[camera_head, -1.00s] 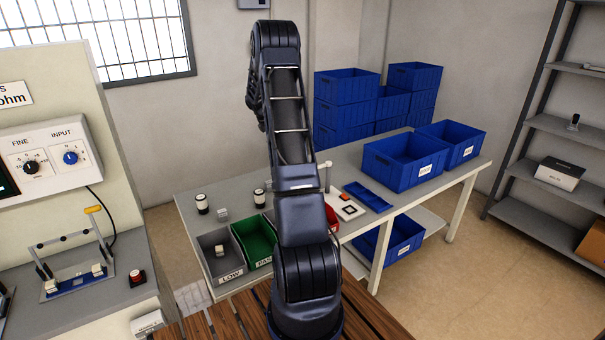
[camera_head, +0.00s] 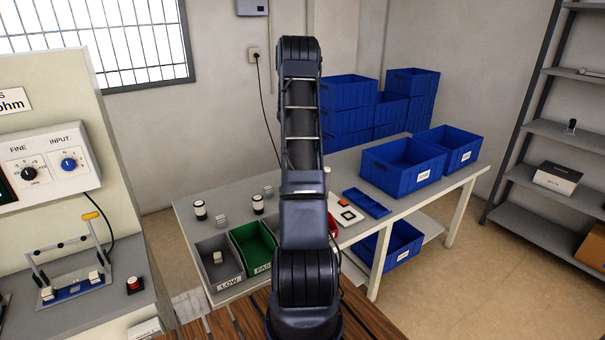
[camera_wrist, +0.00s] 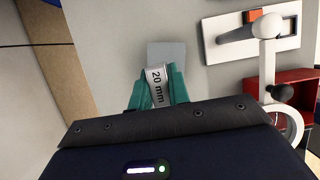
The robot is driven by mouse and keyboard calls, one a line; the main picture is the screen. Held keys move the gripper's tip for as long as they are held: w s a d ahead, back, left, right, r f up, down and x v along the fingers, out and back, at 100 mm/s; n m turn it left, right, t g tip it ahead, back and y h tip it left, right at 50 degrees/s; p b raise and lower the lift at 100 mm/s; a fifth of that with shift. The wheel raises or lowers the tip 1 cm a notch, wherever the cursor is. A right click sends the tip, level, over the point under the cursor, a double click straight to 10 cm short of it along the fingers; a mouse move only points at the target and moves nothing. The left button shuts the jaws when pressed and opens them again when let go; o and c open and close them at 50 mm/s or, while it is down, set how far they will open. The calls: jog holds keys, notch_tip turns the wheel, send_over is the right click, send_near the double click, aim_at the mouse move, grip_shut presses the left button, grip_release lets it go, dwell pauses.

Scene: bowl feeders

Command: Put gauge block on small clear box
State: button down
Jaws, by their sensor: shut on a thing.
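My gripper (camera_wrist: 158,94) shows in the wrist view with its teal fingers shut on the gauge block (camera_wrist: 158,86), a metal piece marked "20 mm". A flat grey square (camera_wrist: 166,54) lies just beyond the fingertips over the table; I cannot tell whether it is the small clear box. In the head view my arm hides my gripper and the block. Two small, pale, box-like pieces stand on the table there, one (camera_head: 221,221) behind the grey bin and one (camera_head: 268,191) farther back; I cannot tell which is the small clear box.
A grey "LOW" bin (camera_head: 217,262) and a green bin (camera_head: 252,248) line the table's front edge. A white stand with a ball top (camera_wrist: 268,60) and a red bin (camera_wrist: 290,88) are close on the wrist view's right. Blue crates (camera_head: 400,165) stand at the table's right.

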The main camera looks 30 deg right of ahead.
notch_tip(320, 180, down, 12)
jog(key=shift+r, duration=0.15)
dwell(0.4)
jog(key=c, duration=1.3)
grip_release()
